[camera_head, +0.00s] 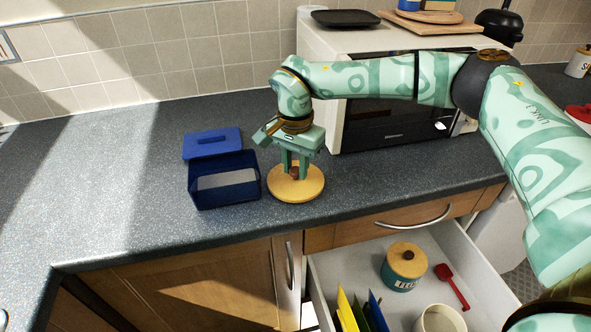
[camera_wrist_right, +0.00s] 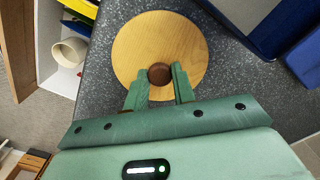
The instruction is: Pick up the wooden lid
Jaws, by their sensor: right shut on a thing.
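The wooden lid (camera_head: 283,189) is a round, pale disc with a dark brown knob, near the counter's front edge. It also shows in the right wrist view (camera_wrist_right: 160,35), with its knob (camera_wrist_right: 159,74) between the fingertips. My right gripper (camera_head: 294,174) points down from above and is shut on the lid's knob; its fingers also show in the right wrist view (camera_wrist_right: 159,82). The lid looks flat and at or very near the counter surface; I cannot tell whether it touches. My left gripper is not in view.
A blue open box (camera_head: 223,202) stands just left of the lid, with a blue lid (camera_head: 212,142) behind it. A microwave (camera_head: 380,132) stands behind right. Below, an open drawer (camera_head: 450,240) holds a wooden-lidded canister (camera_head: 404,266), a red scoop (camera_head: 452,286) and a white cup (camera_head: 440,319).

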